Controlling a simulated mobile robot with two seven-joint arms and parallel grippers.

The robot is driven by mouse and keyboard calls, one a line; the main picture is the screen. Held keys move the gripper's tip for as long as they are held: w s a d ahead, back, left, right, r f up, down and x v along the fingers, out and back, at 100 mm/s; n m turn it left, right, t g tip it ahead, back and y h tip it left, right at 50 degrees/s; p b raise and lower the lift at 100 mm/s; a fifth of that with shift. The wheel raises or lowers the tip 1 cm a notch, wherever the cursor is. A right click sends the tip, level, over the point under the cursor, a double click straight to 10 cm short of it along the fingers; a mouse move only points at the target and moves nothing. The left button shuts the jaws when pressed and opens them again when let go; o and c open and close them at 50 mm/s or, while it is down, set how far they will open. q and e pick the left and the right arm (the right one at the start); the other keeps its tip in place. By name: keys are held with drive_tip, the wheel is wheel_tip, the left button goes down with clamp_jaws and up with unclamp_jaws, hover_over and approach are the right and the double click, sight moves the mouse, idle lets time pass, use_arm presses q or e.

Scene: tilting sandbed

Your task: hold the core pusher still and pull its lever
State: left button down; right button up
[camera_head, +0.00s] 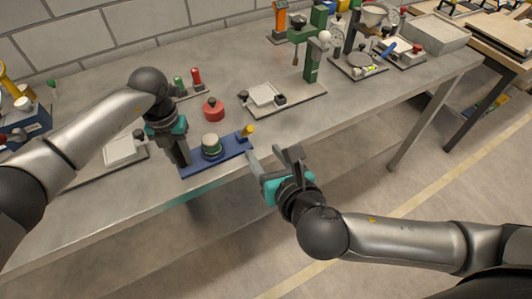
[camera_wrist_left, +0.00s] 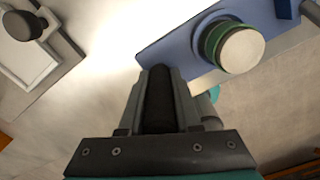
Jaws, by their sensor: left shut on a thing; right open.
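The core pusher (camera_head: 228,158) has a long blue base near the table's front edge, with a green-ringed, pale-topped cylinder (camera_head: 211,145) on it. A yellow-ended lever (camera_head: 247,131) stands at its right end. My left gripper (camera_head: 182,160) points down at the base's left end and is shut on the core pusher; the fingers hide the exact hold. The left wrist view shows the blue base (camera_wrist_left: 185,50) and a dark part between the fingers (camera_wrist_left: 160,85). My right gripper (camera_head: 270,160) is open and empty, just right of the base's right end and apart from the lever.
A red knob-like piece (camera_head: 213,109) lies behind the core pusher. A green press stand (camera_head: 312,70) stands further back. A white tray fixture (camera_head: 122,151) is left, partly behind my left arm. The table's front edge (camera_head: 300,146) runs near my right gripper.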

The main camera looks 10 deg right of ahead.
use_arm(q)
drive_tip(key=c, duration=0.5)
unclamp_jaws()
drive_tip(key=shift+r, duration=0.1)
